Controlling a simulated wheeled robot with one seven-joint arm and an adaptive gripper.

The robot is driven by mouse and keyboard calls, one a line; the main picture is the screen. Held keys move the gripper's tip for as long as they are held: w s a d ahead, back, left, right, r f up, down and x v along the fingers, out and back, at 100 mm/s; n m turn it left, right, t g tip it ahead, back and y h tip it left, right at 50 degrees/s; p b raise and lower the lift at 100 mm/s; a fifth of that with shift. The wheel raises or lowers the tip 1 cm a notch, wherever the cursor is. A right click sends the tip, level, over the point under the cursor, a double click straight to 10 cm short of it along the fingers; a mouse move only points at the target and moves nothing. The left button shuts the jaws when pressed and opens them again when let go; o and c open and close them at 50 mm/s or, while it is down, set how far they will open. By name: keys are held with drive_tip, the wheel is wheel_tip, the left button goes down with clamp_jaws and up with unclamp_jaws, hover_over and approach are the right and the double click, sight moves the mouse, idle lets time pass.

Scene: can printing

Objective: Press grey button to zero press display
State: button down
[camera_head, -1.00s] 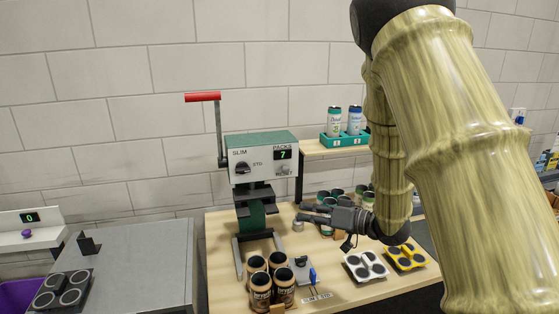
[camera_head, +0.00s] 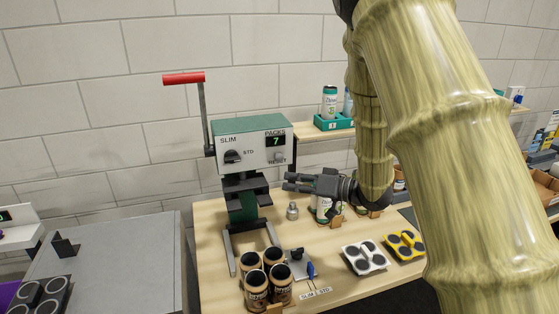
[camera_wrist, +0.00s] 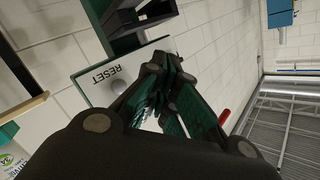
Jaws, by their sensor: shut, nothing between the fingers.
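The press (camera_head: 252,150) has a green top and a white front panel with a SLIM/STD knob. Its display (camera_head: 276,141), under the word PACKS, reads 7. The grey button (camera_head: 278,157) is small and sits below the display by the RESET label. In the wrist view the RESET label (camera_wrist: 103,77) shows upside down on the white panel, with the dark-looking button (camera_wrist: 118,87) next to it, partly behind my finger. My gripper (camera_head: 287,181) is shut and empty, a little below and right of the button. Its fingers (camera_wrist: 168,70) hide part of the panel. I see no contact.
Below my gripper stand a small metal piece (camera_head: 292,211) and several cans (camera_head: 325,212). Dark cans (camera_head: 255,290) stand at the front of the wooden table (camera_head: 215,255). A white tray (camera_head: 365,257) and a yellow tray (camera_head: 404,246) lie at the right. The press has a red-handled lever (camera_head: 183,78).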

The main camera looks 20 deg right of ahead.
sight(279, 158)
drive_tip(key=w, duration=0.6)
drive_tip(key=shift+w+r, duration=0.25)
drive_tip(key=shift+w, duration=0.05)
drive_tip(key=shift+w+f, duration=0.15)
drive_tip(key=shift+w, duration=0.05)
drive_tip(key=shift+s, duration=0.1)
drive_tip(key=shift+w+a, duration=0.1)
drive_tip(key=shift+w, duration=0.15)
idle(1.0)
drive_tip(key=shift+w+p, duration=0.2)
drive_tip(key=shift+p, duration=0.15)
